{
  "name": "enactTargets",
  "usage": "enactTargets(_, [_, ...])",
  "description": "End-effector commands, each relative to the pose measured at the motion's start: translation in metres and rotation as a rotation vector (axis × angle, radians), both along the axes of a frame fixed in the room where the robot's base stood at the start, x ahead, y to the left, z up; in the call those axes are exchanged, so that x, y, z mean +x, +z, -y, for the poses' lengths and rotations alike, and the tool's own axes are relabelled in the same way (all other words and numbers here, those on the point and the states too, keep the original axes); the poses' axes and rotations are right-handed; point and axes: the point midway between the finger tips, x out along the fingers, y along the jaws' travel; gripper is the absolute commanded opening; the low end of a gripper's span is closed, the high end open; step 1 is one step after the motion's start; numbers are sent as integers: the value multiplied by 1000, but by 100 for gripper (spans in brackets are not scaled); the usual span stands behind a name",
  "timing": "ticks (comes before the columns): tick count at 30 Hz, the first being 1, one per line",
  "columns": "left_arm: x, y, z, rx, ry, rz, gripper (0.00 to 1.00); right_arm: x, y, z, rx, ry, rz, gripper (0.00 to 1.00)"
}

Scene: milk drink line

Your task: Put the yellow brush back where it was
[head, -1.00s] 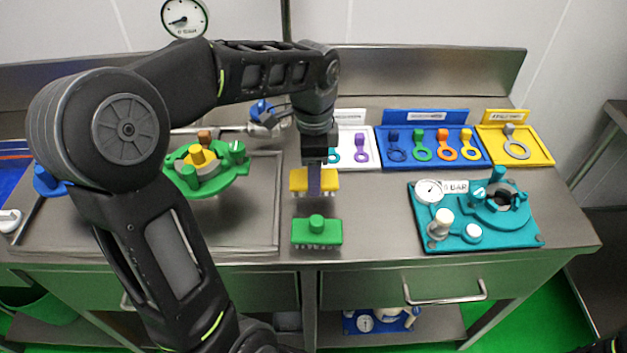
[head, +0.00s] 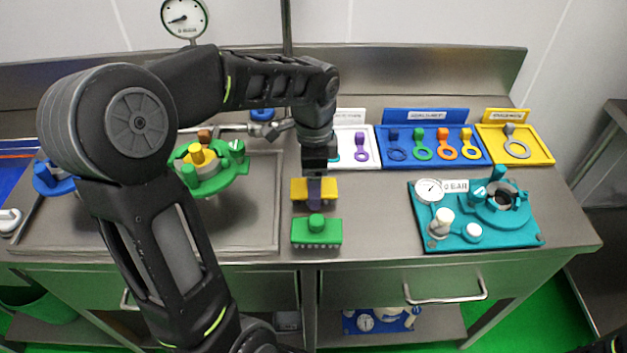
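The yellow brush (head: 299,188) is a block with bristles below, just behind the green brush in the head view. My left gripper (head: 314,193) reaches down over it from above, with one dark purple finger across its front. The gripper appears shut on the yellow brush; the far finger is hidden. I cannot tell whether the bristles touch the counter. The green brush (head: 316,232) stands on the counter near the front edge, its round knob close to the fingertip. My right gripper is not in view.
A green fixture (head: 214,181) with a yellow knob stands left on the metal tray (head: 255,222). White, blue (head: 383,160) and yellow (head: 545,157) parts trays line the back right. A teal gauge board (head: 425,241) lies at right. The counter (head: 375,215) between the brushes and the board is clear.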

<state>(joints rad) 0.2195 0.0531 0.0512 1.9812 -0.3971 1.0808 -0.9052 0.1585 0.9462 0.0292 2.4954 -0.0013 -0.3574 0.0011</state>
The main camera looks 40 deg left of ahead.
Motion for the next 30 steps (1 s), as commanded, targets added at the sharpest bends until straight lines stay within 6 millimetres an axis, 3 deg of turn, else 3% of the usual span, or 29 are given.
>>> enactTargets(10, [1, 14, 0, 0, 0, 4, 72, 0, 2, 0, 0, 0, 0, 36])
enactTargets(24, [1, 105, 0, 0, 1, 4, 72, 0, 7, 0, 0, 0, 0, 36])
enactTargets(30, [0, 122, 0, 0, -1, 0, 72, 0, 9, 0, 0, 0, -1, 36])
